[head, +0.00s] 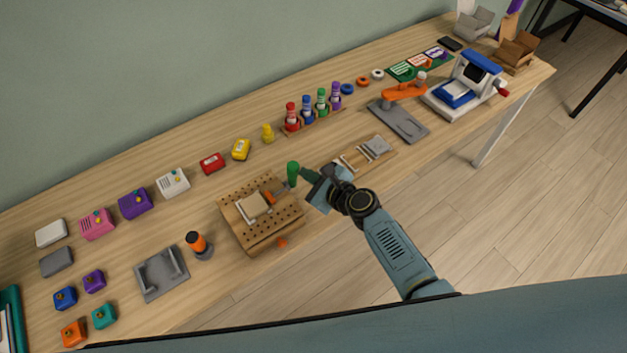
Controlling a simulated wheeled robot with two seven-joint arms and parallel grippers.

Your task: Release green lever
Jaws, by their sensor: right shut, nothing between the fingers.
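The green lever (293,173) stands roughly upright at the right edge of a perforated wooden block (240,234). A small light wooden piece (252,207) sits on top of the block, with an orange part (270,198) beside it toward the lever. My right gripper (306,175) is shut and empty, just right of the green lever. Its fingertips point at the lever; whether they touch it I cannot tell. My left gripper is not in view.
A wooden holder with a grey part (375,147) lies right of my gripper. An orange-topped cylinder (198,244) and a grey fixture (162,273) stand left of the block. Coloured bottles (307,110) stand behind. Bare tabletop (220,130) shows along the back.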

